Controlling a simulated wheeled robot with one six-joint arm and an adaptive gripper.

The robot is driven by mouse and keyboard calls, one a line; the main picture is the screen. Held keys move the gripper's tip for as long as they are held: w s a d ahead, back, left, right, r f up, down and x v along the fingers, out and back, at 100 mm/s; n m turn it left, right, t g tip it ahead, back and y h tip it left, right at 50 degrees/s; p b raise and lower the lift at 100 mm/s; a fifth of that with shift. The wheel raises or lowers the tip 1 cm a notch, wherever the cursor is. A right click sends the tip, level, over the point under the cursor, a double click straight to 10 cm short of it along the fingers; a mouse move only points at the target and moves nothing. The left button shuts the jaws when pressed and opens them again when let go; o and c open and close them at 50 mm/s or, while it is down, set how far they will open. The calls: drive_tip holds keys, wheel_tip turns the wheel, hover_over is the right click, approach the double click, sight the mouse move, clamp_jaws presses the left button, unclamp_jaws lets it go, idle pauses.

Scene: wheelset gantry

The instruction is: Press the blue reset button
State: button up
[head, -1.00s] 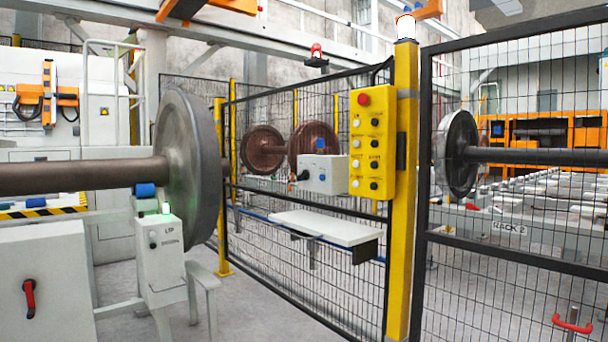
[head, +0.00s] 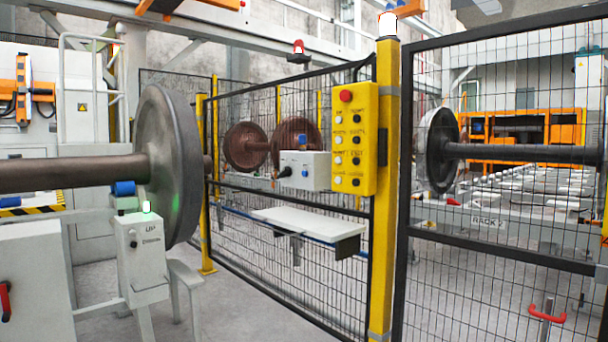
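A small light-grey control box (head: 316,172) is mounted by the mesh fence, left of the yellow post. Its front carries a small blue button (head: 304,173) and a black knob (head: 286,172) to the left of it. Any lettering on the box is too small to read. A yellow push-button panel (head: 356,141) on the post has a red button (head: 346,96) at the top and rows of white and black buttons; I see no blue one on it. My gripper is not in view.
A white shelf (head: 308,221) juts from the fence below the box. A large wheelset (head: 165,165) and a grey post box with a green lamp (head: 141,246) stand at left. A mesh fence panel (head: 500,230) closes off the right. Grey floor (head: 240,300) is open in front.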

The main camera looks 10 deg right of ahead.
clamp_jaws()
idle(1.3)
